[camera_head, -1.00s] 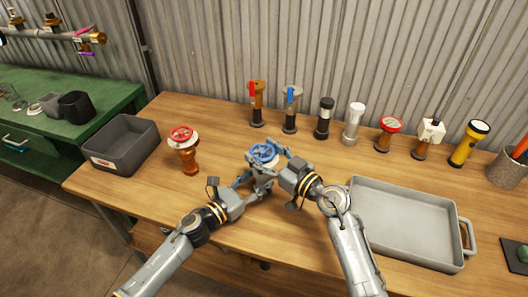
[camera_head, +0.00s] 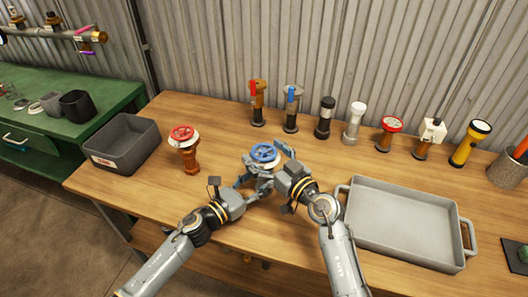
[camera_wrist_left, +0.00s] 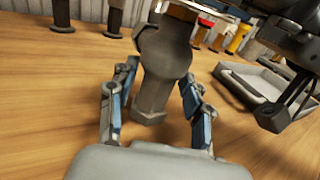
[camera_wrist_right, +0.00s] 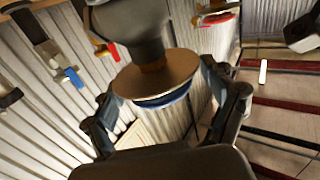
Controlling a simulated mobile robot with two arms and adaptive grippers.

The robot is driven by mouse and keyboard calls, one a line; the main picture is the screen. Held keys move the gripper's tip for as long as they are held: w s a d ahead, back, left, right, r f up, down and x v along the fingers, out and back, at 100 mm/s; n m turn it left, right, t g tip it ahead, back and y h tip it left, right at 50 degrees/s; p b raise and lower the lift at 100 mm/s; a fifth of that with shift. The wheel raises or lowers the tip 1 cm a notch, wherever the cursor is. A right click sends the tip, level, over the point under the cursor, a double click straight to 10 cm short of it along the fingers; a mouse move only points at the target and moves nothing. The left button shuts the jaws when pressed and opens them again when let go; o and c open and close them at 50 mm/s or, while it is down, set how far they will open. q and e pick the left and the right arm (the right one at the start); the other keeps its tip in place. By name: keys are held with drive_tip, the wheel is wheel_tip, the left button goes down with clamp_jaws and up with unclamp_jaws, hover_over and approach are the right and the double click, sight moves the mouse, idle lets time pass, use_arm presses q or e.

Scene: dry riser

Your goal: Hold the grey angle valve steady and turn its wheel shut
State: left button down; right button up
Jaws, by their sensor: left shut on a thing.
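The grey angle valve stands upright on the wooden bench, its blue wheel (camera_head: 265,153) on top. My left gripper (camera_head: 252,180) is shut on its grey body (camera_wrist_left: 160,70); in the left wrist view the fingers stand on both sides of it. My right gripper (camera_head: 278,160) is open at the wheel's right side. In the right wrist view its fingers are spread wide either side of a tan disc (camera_wrist_right: 158,78) with a blue rim below it. The grippers hide much of the body in the head view.
A red-wheeled orange valve (camera_head: 185,150) and a dark grey bin (camera_head: 120,150) stand left. A grey tray (camera_head: 400,235) lies close on the right. Several valves and a yellow flashlight (camera_head: 470,143) line the back. The bench between bin and valve is mostly clear.

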drive_tip(key=v, duration=1.2)
drive_tip(key=a+r+n+g+y, duration=0.3)
drive_tip(key=a+r+n+y, duration=0.1)
drive_tip(key=a+n+y, duration=0.1)
drive_tip(key=w+d+f+g, duration=0.2)
drive_tip(key=w+d+f, duration=0.2)
drive_tip(key=d, duration=0.4)
drive_tip(key=shift+m, duration=0.3)
drive_tip(key=x, duration=1.1)
drive_tip(key=shift+w+a, duration=0.1)
drive_tip(key=shift+a, duration=0.25)
drive_tip(key=shift+c, duration=0.2)
